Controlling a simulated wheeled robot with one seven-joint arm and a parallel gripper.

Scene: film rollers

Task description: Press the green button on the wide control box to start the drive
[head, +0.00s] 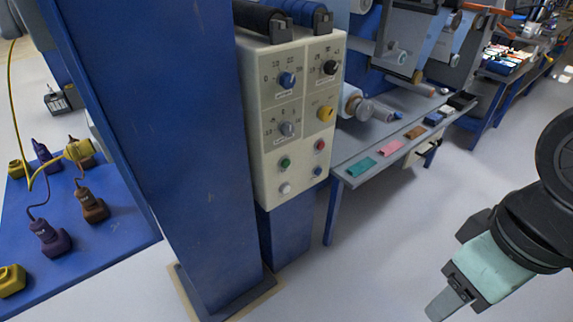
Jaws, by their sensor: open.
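The green button (285,162) is on the lower left of the face, below a grey knob (287,128) and above a white button (285,188). A red button (320,145) and a blue button (318,171) are to its right. My gripper (447,306) is at the lower right, well apart from the box, over the floor. It is open, and nothing shows in it.
A large blue column (165,120) stands just left of the box. A grey bench (345,170) with coloured pads and rollers is behind and to the right. The floor (370,265) between gripper and box is clear.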

